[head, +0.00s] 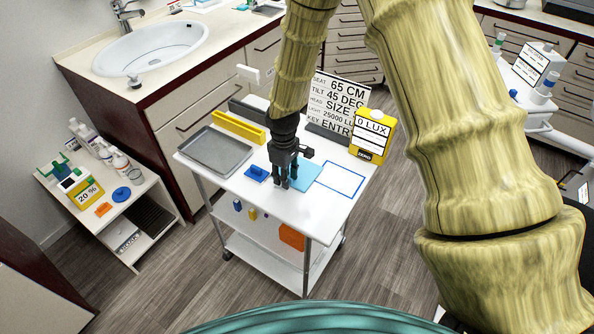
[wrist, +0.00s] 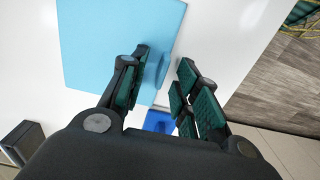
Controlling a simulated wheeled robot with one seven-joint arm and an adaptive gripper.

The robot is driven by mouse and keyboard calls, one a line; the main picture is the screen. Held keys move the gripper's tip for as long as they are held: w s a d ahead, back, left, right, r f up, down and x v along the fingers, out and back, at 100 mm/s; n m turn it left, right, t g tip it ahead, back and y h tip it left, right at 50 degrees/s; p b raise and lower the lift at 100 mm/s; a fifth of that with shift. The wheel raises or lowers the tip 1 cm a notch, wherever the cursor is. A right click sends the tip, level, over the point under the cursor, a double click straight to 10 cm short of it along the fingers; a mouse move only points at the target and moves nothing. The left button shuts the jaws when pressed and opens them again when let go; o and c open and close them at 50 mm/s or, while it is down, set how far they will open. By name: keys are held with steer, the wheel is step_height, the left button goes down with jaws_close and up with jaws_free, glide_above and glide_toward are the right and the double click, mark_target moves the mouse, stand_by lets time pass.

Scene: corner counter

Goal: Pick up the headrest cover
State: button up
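The light blue square sheet, which looks like the headrest cover (head: 306,172), lies flat on the white cart top, partly hidden behind my gripper (head: 288,184). The cover (wrist: 110,40) fills the upper left of the wrist view, with a small blue raised tab (wrist: 164,68) at its right edge. My gripper (wrist: 166,66) points down with its fingers apart. In the wrist view the tab shows between the fingers, close to the left one. I cannot tell whether it touches.
A blue block (head: 256,173) and a grey tray (head: 214,150) are left of my gripper. A blue-outlined white area (head: 341,179) is to the right. A yellow holder (head: 238,126), a sign (head: 338,97) and a yellow 0 LUX box (head: 371,137) stand behind.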

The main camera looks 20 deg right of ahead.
jaws_close()
steer(key=shift+r, duration=0.1)
stand_by(0.3)
